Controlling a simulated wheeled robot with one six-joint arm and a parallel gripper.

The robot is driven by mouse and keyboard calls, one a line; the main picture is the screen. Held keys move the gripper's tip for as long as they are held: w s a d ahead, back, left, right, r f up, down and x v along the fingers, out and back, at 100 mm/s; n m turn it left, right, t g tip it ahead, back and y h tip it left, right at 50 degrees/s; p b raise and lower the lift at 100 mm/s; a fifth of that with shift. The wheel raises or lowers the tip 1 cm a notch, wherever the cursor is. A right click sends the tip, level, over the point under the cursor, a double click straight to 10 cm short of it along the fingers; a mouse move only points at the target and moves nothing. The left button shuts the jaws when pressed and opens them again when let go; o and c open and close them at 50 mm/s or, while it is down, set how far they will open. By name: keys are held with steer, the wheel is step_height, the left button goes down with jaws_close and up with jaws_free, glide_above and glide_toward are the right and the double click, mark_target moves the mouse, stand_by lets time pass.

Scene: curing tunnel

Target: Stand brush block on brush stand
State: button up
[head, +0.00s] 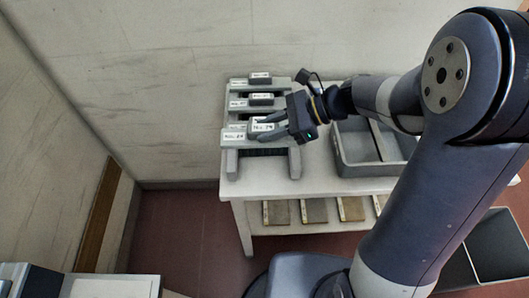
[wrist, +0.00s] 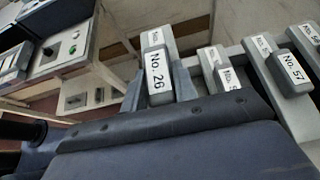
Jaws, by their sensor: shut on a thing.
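My gripper (head: 264,129) is shut on a grey brush block (head: 263,126) with a white label, over the nearest brush stand at the table's left end. In the wrist view the block (wrist: 157,76) reads "No. 26" and sits between the fingers. The nearest brush stand (head: 230,158) is grey, with a white label on its left top. A labelled surface (wrist: 158,36) shows just behind the block in the wrist view; its number is not readable. I cannot tell whether the block touches the stand.
Further stands behind carry labelled blocks, one at the back (head: 260,77) and one in front of it (head: 261,99). One block in the wrist view reads "No. 57" (wrist: 292,70). A grey divided bin (head: 375,171) stands right on the white table (head: 240,198). Several tan pieces lie on its lower shelf.

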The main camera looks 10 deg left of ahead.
steer(key=shift+f, duration=3.9)
steer(key=shift+f, duration=0.2)
steer(key=o, duration=1.1)
steer(key=shift+c, duration=0.2)
steer(key=shift+r, duration=0.1)
steer(key=shift+w+d+r, duration=0.1)
steer(key=shift+d+r, duration=0.1)
steer(key=shift+r, duration=0.05)
steer(key=b+v, duration=0.1)
steer(key=v, duration=1)
steer(key=shift+d, duration=0.3)
